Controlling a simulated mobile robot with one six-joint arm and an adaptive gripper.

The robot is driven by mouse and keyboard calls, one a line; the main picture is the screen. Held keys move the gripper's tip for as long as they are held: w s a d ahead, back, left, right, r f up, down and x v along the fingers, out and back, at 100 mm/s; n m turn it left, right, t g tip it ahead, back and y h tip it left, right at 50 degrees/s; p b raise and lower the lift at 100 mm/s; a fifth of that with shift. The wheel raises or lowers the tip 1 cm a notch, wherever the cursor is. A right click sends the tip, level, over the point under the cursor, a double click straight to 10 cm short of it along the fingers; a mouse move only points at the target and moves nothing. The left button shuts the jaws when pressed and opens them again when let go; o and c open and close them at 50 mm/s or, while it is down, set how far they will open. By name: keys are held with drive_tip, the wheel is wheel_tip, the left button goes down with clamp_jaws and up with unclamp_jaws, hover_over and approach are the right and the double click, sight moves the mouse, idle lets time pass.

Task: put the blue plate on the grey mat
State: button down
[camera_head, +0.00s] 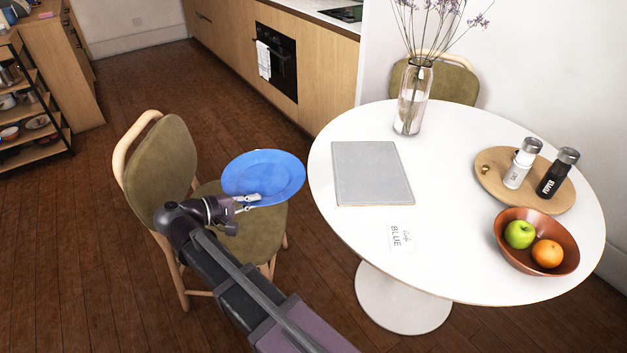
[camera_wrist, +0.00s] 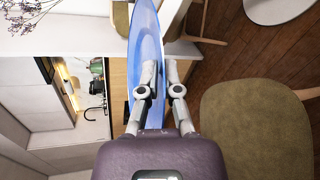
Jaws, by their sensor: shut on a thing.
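The blue plate (camera_head: 264,174) is held in the air to the left of the round white table, over the seat of a chair. My gripper (camera_head: 247,200) is shut on the plate's near rim. In the wrist view, the plate (camera_wrist: 146,50) shows edge-on between the fingers of my gripper (camera_wrist: 163,75). The grey mat (camera_head: 372,172) lies flat on the left part of the table, with nothing on it. The plate is apart from the mat and the table.
The white table (camera_head: 455,215) also bears a glass vase (camera_head: 412,98) with dried flowers, a wooden board (camera_head: 497,178) with two shakers, a brown fruit bowl (camera_head: 510,250) and a card reading BLUE (camera_head: 401,237). A green chair (camera_head: 165,170) stands left of the table.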

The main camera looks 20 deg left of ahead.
idle(0.3)
drive_tip(key=d+r+b+x, duration=0.1)
drive_tip(key=r+x, duration=0.1)
drive_tip(key=x, duration=1.2)
drive_tip(key=shift+d+r, duration=0.2)
drive_tip(key=shift+d, duration=0.2)
drive_tip(key=shift+w+d, duration=0.1)
drive_tip(key=f+b, duration=0.3)
drive_tip(key=b, duration=0.1)
drive_tip(key=shift+w+d+f, duration=0.35)
drive_tip(key=shift+f, duration=0.25)
drive_tip(key=c, duration=1.1)
unclamp_jaws()
drive_tip(key=shift+r, duration=0.2)
